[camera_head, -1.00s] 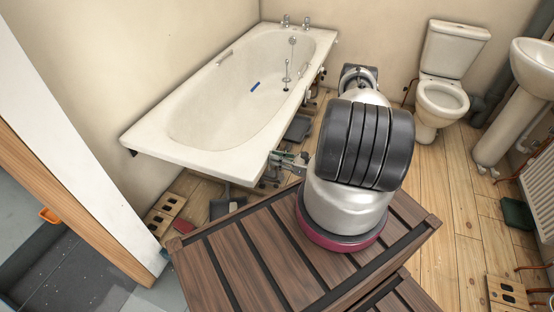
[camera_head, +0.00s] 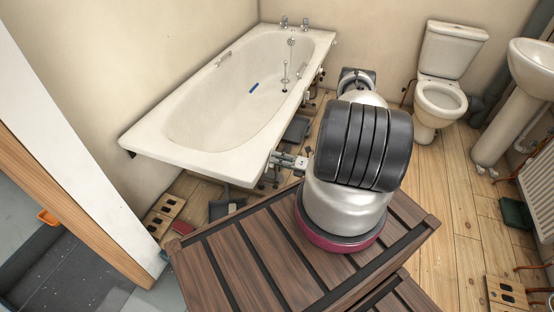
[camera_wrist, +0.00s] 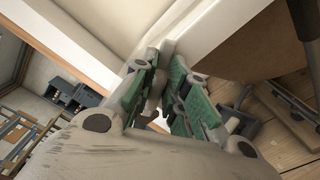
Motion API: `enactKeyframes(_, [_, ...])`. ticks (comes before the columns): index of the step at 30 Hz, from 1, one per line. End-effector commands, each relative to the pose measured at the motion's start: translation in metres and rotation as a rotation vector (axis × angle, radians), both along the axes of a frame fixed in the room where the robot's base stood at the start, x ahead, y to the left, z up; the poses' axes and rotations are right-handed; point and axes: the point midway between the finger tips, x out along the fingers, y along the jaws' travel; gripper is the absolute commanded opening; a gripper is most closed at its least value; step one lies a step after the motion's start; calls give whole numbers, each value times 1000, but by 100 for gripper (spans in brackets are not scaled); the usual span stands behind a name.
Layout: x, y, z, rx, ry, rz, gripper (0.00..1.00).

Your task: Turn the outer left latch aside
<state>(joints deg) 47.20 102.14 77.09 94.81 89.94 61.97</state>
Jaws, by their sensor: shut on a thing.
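The white bathtub (camera_head: 190,152) stands along the wall. My gripper (camera_head: 274,158) is at its near right corner, just below the rim. In the wrist view, my gripper's green-padded fingers (camera_wrist: 158,62) close on a small pale piece (camera_wrist: 153,90) below the white rim (camera_wrist: 205,35). This piece appears to be the outer left latch, but the fingers hide most of it. Its exact angle cannot be told. In the head view the latch is too small to make out.
A slatted wooden bench (camera_head: 240,258) fills the near middle. Legs and fittings (camera_head: 302,105) show under the tub's open right side. A toilet (camera_head: 437,105) and a basin (camera_head: 532,60) stand at the right. Bare floor (camera_head: 440,190) lies between bench and toilet.

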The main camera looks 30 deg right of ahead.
Motion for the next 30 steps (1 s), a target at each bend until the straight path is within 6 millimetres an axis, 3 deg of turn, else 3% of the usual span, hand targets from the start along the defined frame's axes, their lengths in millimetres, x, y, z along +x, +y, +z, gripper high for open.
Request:
enactKeyframes(15, [1, -3, -7, 301, 236, -3, 0])
enactKeyframes(30, [2, -3, -9, 383, 300, -3, 0])
